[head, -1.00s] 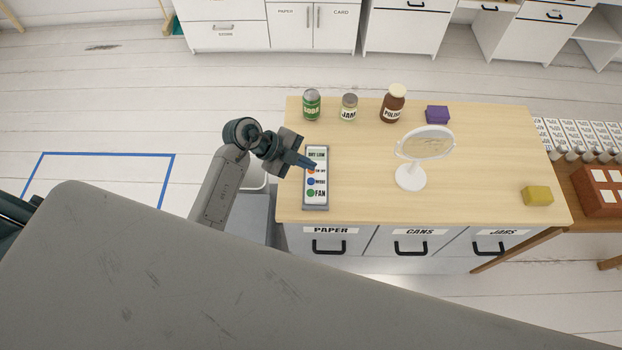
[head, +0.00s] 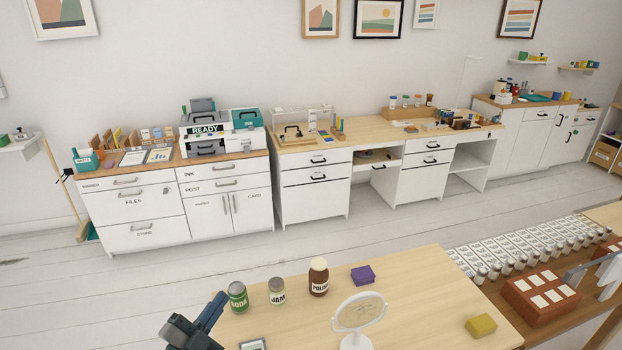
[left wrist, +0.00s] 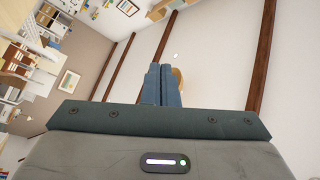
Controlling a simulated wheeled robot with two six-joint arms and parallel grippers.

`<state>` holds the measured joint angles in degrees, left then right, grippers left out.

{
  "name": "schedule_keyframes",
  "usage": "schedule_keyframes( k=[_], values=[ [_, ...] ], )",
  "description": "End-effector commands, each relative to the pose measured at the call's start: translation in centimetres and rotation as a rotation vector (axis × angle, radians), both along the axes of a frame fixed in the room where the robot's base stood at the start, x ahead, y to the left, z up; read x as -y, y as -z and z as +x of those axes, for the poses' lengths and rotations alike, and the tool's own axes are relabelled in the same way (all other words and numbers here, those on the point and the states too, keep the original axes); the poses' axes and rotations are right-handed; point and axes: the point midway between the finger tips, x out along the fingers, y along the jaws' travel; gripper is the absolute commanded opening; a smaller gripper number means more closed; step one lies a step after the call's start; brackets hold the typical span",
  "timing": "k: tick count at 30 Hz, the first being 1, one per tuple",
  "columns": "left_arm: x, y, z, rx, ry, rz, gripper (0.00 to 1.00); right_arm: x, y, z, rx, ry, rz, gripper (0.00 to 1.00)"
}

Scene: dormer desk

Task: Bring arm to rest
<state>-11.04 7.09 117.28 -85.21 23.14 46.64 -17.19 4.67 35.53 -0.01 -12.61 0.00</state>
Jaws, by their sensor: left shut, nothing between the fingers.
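My left gripper (head: 208,312) is at the bottom of the head view, above the left edge of the wooden desk (head: 420,300). Its fingers are together and hold nothing. In the left wrist view the shut fingers (left wrist: 161,86) point toward a pale surface with brown beams. A panel (head: 253,344) on the desk shows only its top edge, just right of the gripper. My right gripper is in no view.
On the desk stand a green soda can (head: 238,297), a jam jar (head: 277,291), a brown polish jar (head: 318,277), a purple block (head: 362,275), a round mirror (head: 360,312) and a yellow sponge-like block (head: 481,326). White cabinets (head: 130,205) line the far wall.

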Motion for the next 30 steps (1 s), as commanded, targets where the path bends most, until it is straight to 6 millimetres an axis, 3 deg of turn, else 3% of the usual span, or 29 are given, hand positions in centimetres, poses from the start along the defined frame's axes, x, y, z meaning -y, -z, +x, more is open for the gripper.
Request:
schedule_keyframes(
  k=[3,7,12,15,21,30],
  values=[
    [-4.1,-1.7,-0.9,0.009,-0.209,-0.157,0.00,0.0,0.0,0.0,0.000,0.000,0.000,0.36],
    [-8.8,-1.3,-2.4,-0.061,-0.437,-0.308,0.00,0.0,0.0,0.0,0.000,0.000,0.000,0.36],
    [-13.3,2.2,-5.5,-0.278,-0.702,-0.459,0.00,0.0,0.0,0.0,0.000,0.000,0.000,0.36],
    [-14.6,5.3,-8.1,-0.464,-0.822,-0.516,0.00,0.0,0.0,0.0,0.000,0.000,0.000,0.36],
    [-13.9,11.2,-14.3,-0.892,-0.947,-0.542,0.00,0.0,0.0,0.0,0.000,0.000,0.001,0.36],
    [-10.3,15.0,-21.9,-1.342,-0.924,-0.472,0.00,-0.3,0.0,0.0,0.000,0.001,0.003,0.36]
  ],
)
